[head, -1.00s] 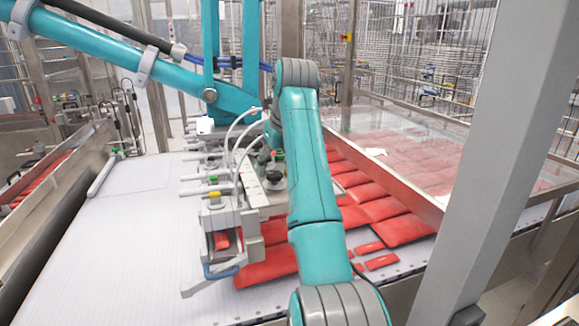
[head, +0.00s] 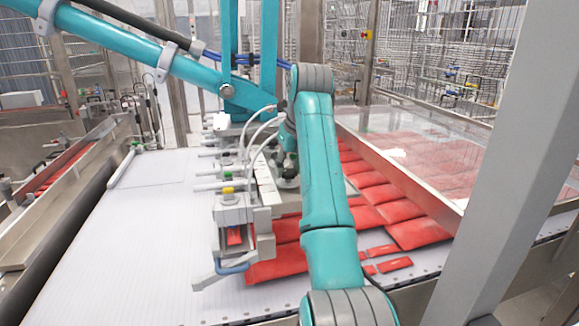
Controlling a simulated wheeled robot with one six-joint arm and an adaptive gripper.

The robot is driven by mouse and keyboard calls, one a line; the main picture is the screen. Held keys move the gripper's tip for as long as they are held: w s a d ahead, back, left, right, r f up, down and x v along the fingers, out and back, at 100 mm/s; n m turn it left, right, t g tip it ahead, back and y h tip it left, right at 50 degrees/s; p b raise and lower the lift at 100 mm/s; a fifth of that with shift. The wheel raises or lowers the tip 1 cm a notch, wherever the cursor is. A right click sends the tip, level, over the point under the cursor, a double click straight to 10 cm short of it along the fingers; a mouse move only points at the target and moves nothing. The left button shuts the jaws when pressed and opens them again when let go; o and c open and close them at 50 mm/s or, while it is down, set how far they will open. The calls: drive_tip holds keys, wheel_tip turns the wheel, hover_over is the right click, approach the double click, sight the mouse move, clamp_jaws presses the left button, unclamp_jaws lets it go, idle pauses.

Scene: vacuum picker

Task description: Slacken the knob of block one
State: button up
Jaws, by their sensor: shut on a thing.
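The vacuum picker head is a row of grey blocks (head: 232,212) on a pale metal bar, under the blue picker arm (head: 130,45). The nearest block carries a small yellow-topped part (head: 228,190). My gripper (head: 288,172) is at the right side of the bar, partly hidden behind my teal arm. It is shut at a dark knob on the bar, whose shape is mostly covered. I cannot tell from here which block this knob belongs to.
Red packs (head: 405,222) lie in rows under and right of the picker. A clear guard with a metal rail (head: 405,178) stands on the right, and a grey post (head: 500,160) in front of it. The white belt (head: 130,240) is bare at left.

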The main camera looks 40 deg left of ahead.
drive_tip(key=n+g, duration=0.2)
drive_tip(key=n, duration=0.3)
drive_tip(key=shift+w+d, duration=0.1)
drive_tip(key=shift+w, duration=0.05)
drive_tip(key=shift+n+g, duration=0.6)
drive_tip(key=shift+n, duration=1.1)
drive_tip(key=o, duration=1.1)
drive_tip(key=shift+o, duration=0.2)
drive_tip(key=shift+w+r, duration=0.1)
drive_tip(key=v, duration=0.7)
drive_tip(key=shift+d, duration=0.15)
